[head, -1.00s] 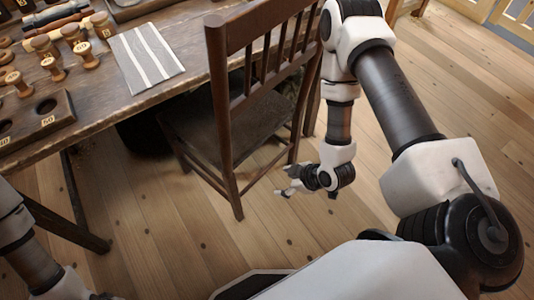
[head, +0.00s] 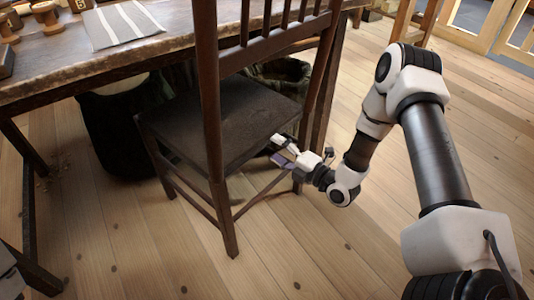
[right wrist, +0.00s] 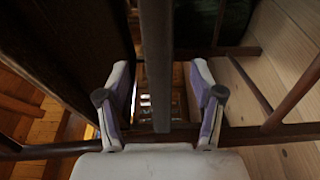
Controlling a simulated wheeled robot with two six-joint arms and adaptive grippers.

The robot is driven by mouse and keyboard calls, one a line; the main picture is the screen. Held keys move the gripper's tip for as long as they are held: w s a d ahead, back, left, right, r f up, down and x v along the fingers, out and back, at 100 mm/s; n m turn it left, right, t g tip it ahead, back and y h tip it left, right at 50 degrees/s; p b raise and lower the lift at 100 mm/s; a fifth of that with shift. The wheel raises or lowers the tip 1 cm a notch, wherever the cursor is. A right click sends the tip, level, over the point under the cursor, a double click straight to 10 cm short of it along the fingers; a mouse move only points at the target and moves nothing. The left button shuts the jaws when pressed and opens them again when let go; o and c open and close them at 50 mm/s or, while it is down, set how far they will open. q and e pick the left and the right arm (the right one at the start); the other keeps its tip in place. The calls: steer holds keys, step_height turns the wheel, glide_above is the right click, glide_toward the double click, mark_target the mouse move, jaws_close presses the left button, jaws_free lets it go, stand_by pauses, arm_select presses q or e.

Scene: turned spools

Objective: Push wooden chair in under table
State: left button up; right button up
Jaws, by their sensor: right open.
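The dark brown wooden chair (head: 235,118) stands upright on the floor at the wooden table (head: 60,72). Its slatted back is towards me and clear of the table edge; its seat points towards the space below the top. How far the seat reaches under is hard to tell. My right gripper (head: 279,149) is at the chair's right side, just below seat level. In the right wrist view, its fingers (right wrist: 160,85) are open, with a dark chair bar (right wrist: 156,60) running between them. Contact cannot be told. My left gripper is out of view.
A dark bin or sack (head: 118,130) stands under the table, left of the chair, and another dark container (head: 280,75) is behind it. A striped cloth (head: 123,24) and spools (head: 45,16) lie on top. Plank floor is open at front and right.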

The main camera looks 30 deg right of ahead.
mark_target(267, 144)
steer(key=b+x, duration=0.1)
steer(key=x, duration=0.4)
steer(key=shift+w+a+r, duration=0.1)
steer(key=shift+w, duration=0.25)
jaws_close()
steer(key=shift+f+b, duration=0.25)
steer(key=shift+b, duration=0.05)
steer(key=shift+s, duration=0.1)
